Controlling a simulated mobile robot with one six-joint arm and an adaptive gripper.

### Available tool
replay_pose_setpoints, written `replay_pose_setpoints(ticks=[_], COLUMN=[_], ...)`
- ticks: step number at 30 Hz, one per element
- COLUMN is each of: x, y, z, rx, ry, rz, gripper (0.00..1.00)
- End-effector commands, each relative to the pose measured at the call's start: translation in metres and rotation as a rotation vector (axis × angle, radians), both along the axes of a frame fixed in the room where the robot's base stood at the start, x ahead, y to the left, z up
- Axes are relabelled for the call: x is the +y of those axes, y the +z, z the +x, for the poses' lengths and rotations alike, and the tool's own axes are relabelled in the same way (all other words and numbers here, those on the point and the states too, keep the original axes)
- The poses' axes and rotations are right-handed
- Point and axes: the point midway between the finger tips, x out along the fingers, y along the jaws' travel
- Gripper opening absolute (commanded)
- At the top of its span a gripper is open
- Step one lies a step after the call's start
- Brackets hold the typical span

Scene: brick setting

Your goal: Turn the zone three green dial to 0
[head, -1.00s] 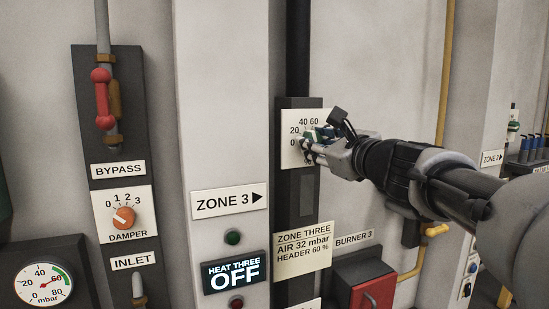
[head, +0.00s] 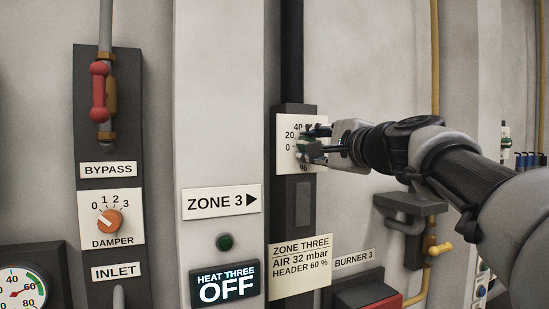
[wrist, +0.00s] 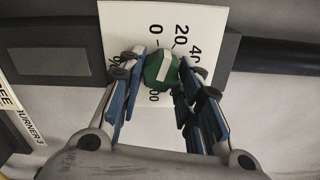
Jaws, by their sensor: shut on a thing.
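The zone three dial is a green knob (wrist: 162,68) with a white stripe, on a white scale plate (head: 287,128). In the wrist view the plate looks turned, with 0, 20 and 40 above and to the right of the knob. The stripe's upper end points towards the 0 and 20 side; its exact reading is unclear. My gripper (wrist: 160,72) has one finger on each side of the knob and is shut on it. In the head view my gripper (head: 316,144) reaches the plate from the right and covers much of the dial and its higher numbers.
The zone three label (head: 300,268) hangs below the dial, reading header 60 %. The heat three display (head: 224,283) says OFF. An orange damper dial (head: 109,221) and a red-handled bypass valve (head: 99,90) are at left. A yellow pipe (head: 435,60) runs behind my arm.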

Motion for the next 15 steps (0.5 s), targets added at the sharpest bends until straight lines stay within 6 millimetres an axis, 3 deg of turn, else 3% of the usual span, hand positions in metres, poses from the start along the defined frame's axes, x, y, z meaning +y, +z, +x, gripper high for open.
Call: replay_pose_setpoints(ticks=[15], x=[0.0004], y=[0.0005], z=[-0.0001], rx=[-0.117], ry=[0.001], rz=[-0.357], gripper=[0.08])
